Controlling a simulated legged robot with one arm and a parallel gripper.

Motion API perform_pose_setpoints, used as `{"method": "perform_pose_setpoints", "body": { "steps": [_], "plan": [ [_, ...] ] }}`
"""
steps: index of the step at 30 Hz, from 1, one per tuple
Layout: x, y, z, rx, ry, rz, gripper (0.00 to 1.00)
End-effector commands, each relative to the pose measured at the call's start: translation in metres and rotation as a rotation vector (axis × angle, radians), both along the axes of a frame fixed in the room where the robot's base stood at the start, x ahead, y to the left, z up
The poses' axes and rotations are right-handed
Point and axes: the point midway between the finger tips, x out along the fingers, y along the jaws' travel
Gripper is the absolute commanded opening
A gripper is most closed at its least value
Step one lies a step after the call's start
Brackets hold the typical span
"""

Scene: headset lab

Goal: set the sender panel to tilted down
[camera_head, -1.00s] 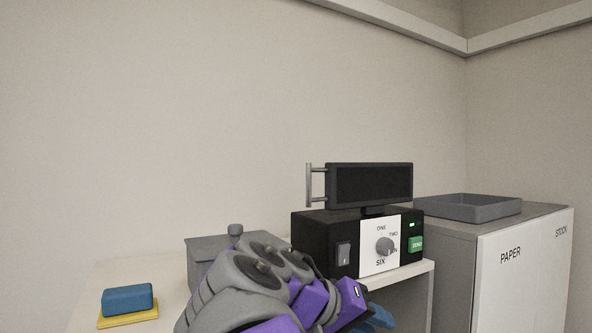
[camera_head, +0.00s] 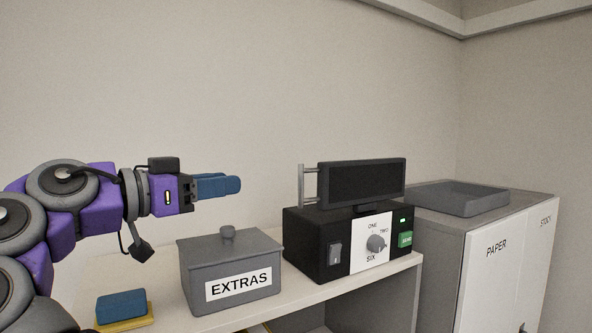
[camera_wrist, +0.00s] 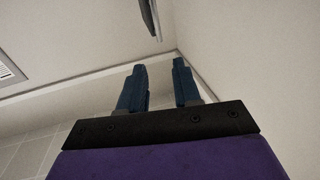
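The sender is a black box (camera_head: 304,246) on the shelf, with a rocker switch (camera_head: 334,255), a grey dial (camera_head: 376,243) and a green button (camera_head: 405,239). Its dark panel (camera_head: 361,181) stands above it on a short mount and looks about upright. A pale vertical handle (camera_head: 301,186) juts from the panel's left side. My gripper (camera_head: 236,185) is level with the panel, left of the handle and apart from it, pointing right. In the wrist view its blue fingers (camera_wrist: 158,82) are spread with nothing between them.
A lidded grey EXTRAS box (camera_head: 196,272) stands below my gripper. A blue block on a yellow pad (camera_head: 125,305) lies at the shelf's left. A cabinet marked PAPER (camera_head: 496,270) with a grey tray (camera_head: 458,199) is at right.

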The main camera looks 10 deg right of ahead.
Motion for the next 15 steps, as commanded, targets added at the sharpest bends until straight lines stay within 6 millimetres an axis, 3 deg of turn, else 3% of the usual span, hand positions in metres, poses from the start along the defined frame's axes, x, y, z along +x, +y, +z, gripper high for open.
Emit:
{"method": "perform_pose_setpoints", "body": {
  "steps": [15],
  "plan": [
    [0.018,-0.033,0.0,-0.003,-0.003,-0.004,0.33]
  ]
}}
